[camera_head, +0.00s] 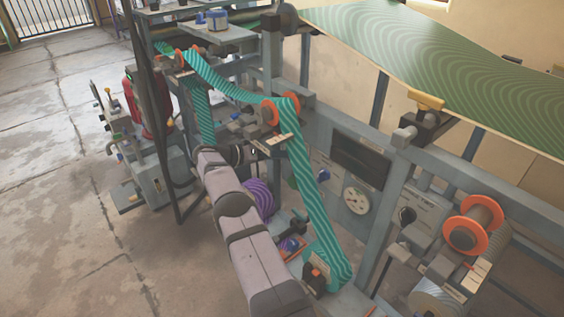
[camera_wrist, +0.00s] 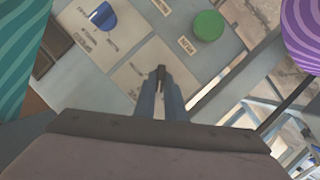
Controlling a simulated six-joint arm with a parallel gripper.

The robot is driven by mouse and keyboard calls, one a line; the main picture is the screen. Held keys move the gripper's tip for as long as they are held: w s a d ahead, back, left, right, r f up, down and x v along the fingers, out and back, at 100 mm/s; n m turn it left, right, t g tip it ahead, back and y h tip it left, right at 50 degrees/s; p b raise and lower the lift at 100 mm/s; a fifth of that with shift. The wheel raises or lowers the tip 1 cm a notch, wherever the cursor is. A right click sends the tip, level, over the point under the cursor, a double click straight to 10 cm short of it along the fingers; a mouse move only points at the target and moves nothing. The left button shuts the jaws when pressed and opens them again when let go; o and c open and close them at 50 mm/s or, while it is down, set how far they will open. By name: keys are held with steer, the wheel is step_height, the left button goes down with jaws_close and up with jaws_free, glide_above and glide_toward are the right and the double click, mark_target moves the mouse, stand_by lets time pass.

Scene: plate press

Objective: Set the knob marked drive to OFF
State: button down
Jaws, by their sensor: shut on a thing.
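In the wrist view my gripper (camera_wrist: 160,72) points at a grey control panel (camera_wrist: 75,75). Its two fingers are close together, shut on a small dark piece that they mostly hide. I cannot tell for sure that this is the drive knob. A pale marked plate (camera_wrist: 140,70) lies behind the fingertips; its print is too small to read. A blue knob (camera_wrist: 103,16) is on the panel, up and left of the fingertips, apart from them. In the head view my gripper (camera_head: 255,152) reaches the machine beside the teal striped band, its tips hard to make out.
A green round button (camera_wrist: 208,26) is right of the fingers. A purple striped roll (camera_wrist: 304,30) and the teal striped band (camera_wrist: 18,45) flank my gripper. In the head view are a round gauge (camera_head: 356,201), a dark screen (camera_head: 360,161) and open floor (camera_head: 60,200) at left.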

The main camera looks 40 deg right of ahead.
steer(key=shift+f+n+g+b, duration=0.15)
steer(key=shift+n+g+b, duration=0.25)
steer(key=shift+b, duration=0.95)
steer(key=c, duration=1.8)
jaws_free()
steer(key=shift+r+t+p, duration=0.3)
steer(key=shift+p, duration=0.2)
